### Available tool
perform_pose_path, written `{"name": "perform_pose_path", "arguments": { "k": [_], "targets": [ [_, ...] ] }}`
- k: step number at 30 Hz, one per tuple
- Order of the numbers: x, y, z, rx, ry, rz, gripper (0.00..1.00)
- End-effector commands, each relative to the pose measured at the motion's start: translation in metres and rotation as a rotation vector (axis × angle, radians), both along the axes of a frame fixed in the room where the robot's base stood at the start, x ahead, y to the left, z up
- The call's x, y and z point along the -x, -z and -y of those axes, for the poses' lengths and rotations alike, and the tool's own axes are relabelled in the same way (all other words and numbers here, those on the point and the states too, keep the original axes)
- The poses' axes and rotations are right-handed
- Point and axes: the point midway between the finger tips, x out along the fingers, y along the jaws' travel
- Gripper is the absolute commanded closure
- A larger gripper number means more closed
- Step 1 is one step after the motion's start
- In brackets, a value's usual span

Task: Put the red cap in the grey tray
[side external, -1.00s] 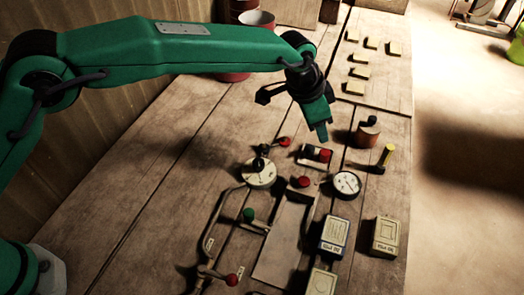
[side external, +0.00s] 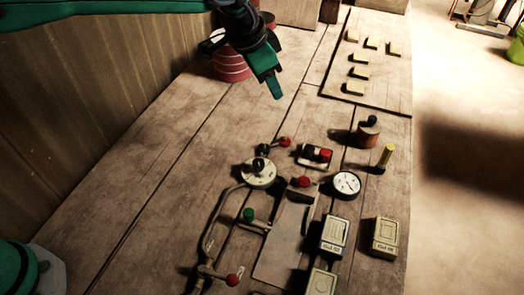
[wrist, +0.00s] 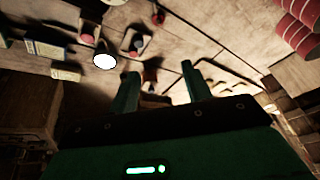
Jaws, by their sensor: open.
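Several small red pieces show in the side view, and I cannot tell for certain which is the red cap. One red round piece (side external: 303,181) is at the far end of a long, shallow grey tray (side external: 283,243). Another red piece (side external: 326,154) sits beside a dark one in a small pale holder, which also shows in the wrist view (wrist: 137,43). A red knob (side external: 285,142) is on a short lever. My gripper (side external: 277,92) is above the bench, away from all of these. In the wrist view its fingers (wrist: 160,88) are apart with nothing between them.
A white dial gauge (side external: 347,184) stands right of the tray, with labelled boxes (side external: 334,235) below. Pipework with a green knob (side external: 249,214) runs along the tray's left. A red striped pot (side external: 230,66) is at the back. Bare bench lies left of the pipework.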

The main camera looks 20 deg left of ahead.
Motion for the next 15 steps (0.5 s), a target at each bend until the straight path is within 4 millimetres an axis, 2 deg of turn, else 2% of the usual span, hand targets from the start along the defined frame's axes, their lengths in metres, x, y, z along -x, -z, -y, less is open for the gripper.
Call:
{"name": "perform_pose_path", "arguments": {
  "k": [1,6,15],
  "targets": [
    [0.003,-0.012,-0.018,0.005,-0.028,0.004,0.51],
    [0.020,-0.040,-0.070,0.019,-0.116,0.008,0.51],
    [0.066,-0.075,-0.156,0.045,-0.271,0.017,0.51]
  ]
}}
